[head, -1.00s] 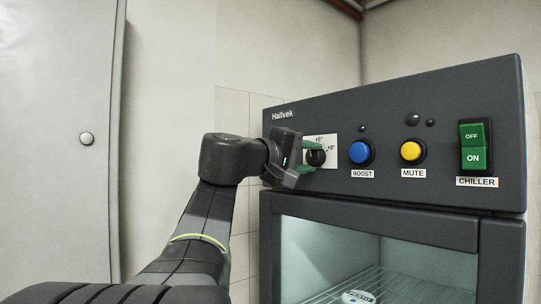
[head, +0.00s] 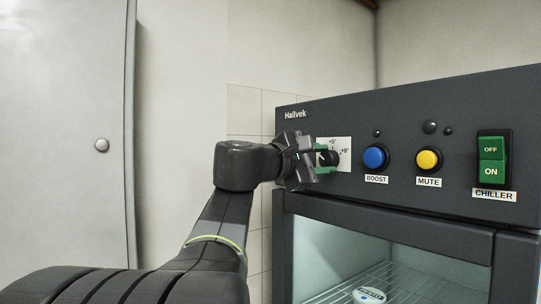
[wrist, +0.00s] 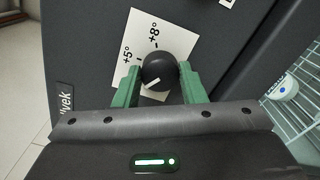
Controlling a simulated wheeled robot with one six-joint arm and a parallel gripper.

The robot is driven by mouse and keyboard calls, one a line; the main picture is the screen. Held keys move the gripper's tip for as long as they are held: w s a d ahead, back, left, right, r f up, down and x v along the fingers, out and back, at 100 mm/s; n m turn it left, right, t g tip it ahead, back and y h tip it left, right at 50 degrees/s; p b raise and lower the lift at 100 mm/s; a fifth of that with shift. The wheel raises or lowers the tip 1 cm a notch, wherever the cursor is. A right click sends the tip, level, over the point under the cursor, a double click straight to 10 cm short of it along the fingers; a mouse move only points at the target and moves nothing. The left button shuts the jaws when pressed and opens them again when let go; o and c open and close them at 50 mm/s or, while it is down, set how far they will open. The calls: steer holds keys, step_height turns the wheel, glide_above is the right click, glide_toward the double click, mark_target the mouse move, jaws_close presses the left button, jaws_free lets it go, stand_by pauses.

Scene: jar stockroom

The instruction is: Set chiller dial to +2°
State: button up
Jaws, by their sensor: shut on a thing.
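The chiller dial (head: 330,158) is a round black knob on a white scale plate (head: 345,146) at the left of the dark front panel. In the wrist view the dial (wrist: 158,68) carries a short white pointer line, turned toward the lower left of the picture, away from the +5° and +8° marks. The +2° mark is not visible; part of the plate is hidden by the knob and gripper. My gripper (wrist: 157,82) has its green fingers on either side of the knob and is shut on it. It also shows in the head view (head: 322,159).
Right of the dial are a blue BOOST button (head: 375,158), a yellow MUTE button (head: 428,160) and a green CHILLER rocker switch (head: 491,160). Below is the chiller's glass door (head: 340,255), with a white-lidded jar (head: 369,294) on a wire shelf inside.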

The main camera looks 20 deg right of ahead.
steer(key=shift+n, duration=0.4)
steer(key=o, duration=1)
steer(key=shift+a, duration=0.1)
steer(key=b+v, duration=0.3)
steer(key=v, duration=1)
steer(key=shift+a, duration=0.35)
steer(key=shift+d, duration=0.15)
steer(key=p+x, duration=0.3)
steer(key=x, duration=1)
steer(key=shift+d, duration=0.3)
